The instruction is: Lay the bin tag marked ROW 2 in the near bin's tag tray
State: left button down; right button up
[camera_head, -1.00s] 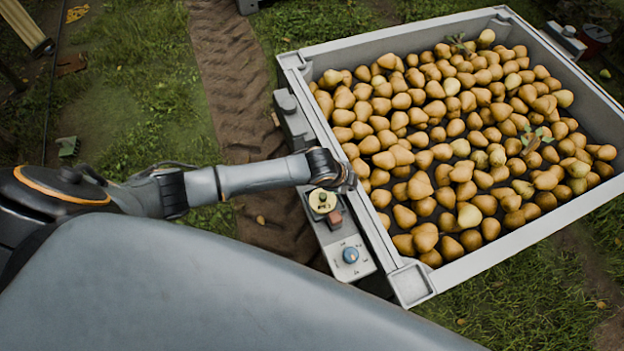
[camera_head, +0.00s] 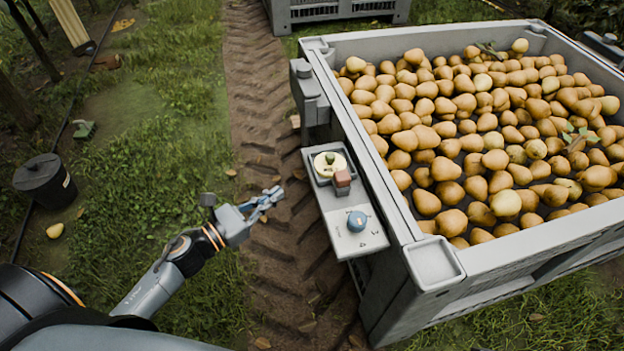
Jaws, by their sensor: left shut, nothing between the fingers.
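The near bin (camera_head: 397,210) is a large grey crate full of pears. My right gripper is out of view.
Another grey bin (camera_head: 335,10) stands at the back. A dark bucket (camera_head: 46,182) stands on the grass at left. The dirt track between is clear.

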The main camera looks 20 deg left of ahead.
aim_at(326, 160)
pick_arm(q)
jog(key=x, duration=1.4)
jog(key=shift+a, duration=0.1)
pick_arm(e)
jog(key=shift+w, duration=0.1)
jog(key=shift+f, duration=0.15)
pick_arm(q)
jog(key=shift+w+d+b, duration=0.3)
jog(key=shift+w+b, duration=0.1)
jog(key=shift+w, duration=0.15)
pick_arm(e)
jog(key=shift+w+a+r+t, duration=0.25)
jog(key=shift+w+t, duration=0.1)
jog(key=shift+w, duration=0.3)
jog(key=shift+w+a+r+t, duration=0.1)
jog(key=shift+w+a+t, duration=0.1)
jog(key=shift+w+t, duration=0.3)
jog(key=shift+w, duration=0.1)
